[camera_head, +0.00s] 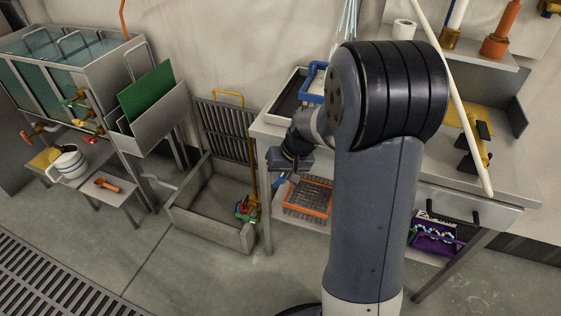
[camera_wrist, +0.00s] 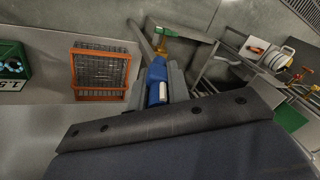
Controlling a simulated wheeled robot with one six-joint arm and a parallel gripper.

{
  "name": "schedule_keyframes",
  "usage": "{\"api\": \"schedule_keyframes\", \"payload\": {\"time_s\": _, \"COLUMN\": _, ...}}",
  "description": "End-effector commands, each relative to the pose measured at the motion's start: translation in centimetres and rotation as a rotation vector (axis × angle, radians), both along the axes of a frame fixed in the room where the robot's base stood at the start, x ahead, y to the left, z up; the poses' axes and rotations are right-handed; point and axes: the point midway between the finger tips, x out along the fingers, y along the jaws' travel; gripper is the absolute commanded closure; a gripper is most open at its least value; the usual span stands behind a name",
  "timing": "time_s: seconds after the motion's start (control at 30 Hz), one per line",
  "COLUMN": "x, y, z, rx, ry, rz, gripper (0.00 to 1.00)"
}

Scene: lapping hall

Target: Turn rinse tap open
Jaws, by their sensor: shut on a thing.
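Brass taps with coloured handles (camera_head: 80,100) sit on the front of the glass tank at the left. A brass standpipe (camera_head: 252,180) with green, red and blue parts at its foot stands in the grey floor basin (camera_head: 210,238); I cannot tell which one is the rinse tap. A green-handled brass fitting shows in the wrist view (camera_wrist: 172,32), apart from my gripper. My gripper (camera_head: 289,163) is beside the bench's left end, shut on a blue thing with a pale patch (camera_wrist: 156,88). My arm hides much of the bench.
An orange-rimmed wire basket (camera_head: 307,198) is on the bench's lower shelf. A low table (camera_head: 110,195) carries an orange-handled tool, with a white jug (camera_head: 68,163) near it. A green board (camera_head: 147,93) stands in a grey bin. Floor in front is clear.

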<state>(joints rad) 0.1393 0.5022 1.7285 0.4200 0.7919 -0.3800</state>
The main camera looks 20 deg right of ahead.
Motion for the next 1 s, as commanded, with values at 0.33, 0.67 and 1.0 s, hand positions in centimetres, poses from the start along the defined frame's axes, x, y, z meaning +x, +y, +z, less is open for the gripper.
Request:
{"api": "schedule_keyframes", "payload": {"time_s": 0.33, "x": -0.03, "y": 0.13, "z": 0.38, "rx": -0.153, "ry": 0.116, "rz": 0.002, "gripper": 1.0}}
{"api": "schedule_keyframes", "payload": {"time_s": 0.67, "x": -0.02, "y": 0.08, "z": -0.01, "rx": -0.208, "ry": 0.155, "rz": 0.0, "gripper": 1.0}}
{"api": "schedule_keyframes", "payload": {"time_s": 1.0, "x": -0.06, "y": 0.07, "z": -0.15, "rx": -0.212, "ry": 0.159, "rz": 0.0, "gripper": 1.0}}
